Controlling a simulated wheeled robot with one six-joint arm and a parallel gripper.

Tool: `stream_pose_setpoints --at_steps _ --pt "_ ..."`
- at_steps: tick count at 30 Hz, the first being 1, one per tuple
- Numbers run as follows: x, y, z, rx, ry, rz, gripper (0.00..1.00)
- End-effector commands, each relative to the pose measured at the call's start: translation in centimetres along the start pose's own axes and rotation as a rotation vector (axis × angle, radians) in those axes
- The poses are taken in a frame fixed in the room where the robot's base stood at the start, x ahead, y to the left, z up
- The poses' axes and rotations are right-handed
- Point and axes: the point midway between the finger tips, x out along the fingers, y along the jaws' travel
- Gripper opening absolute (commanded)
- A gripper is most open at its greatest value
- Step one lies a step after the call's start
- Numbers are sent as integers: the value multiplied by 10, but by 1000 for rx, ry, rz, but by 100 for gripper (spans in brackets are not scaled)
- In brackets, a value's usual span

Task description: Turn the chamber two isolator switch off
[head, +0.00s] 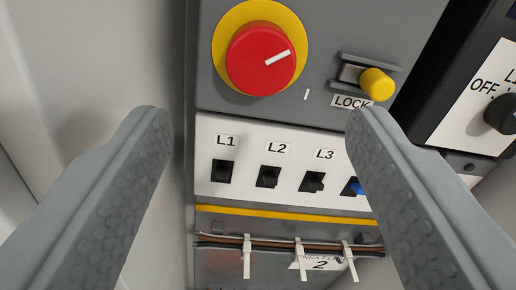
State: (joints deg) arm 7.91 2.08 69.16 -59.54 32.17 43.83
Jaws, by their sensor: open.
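The isolator switch is a round red knob (261,60) on a yellow disc (232,18), set on a grey panel (330,25) at the top of the head view. A white mark on the knob points to the right and slightly up, and no wording beside it can be read except a small "I" mark below right. A partly covered label with a "2" (320,264) sits at the bottom. My gripper (258,125) is open and empty. Its two grey fingers reach in from the lower left and lower right, with their tips below the knob and apart from it.
A yellow lock plunger (377,84) sticks out right of the knob above a "LOCK" label. Below is a white strip (250,140) with terminals marked L1, L2 and L3. Cables (275,244) with white ties run underneath. A black knob (502,114) beside "OFF" is at far right.

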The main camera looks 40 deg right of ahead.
Motion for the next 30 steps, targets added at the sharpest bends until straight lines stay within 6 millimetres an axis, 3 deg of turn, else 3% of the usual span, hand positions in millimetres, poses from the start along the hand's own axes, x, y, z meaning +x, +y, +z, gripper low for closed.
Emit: stream_pose_setpoints --at_steps 9,15,21,30 --pt "-57 0 -1 0 1 -1 61" --pt "-84 0 0 -1 -1 -1 61" --pt "-96 0 0 0 -1 0 61" --pt "-98 0 1 0 -1 1 61"
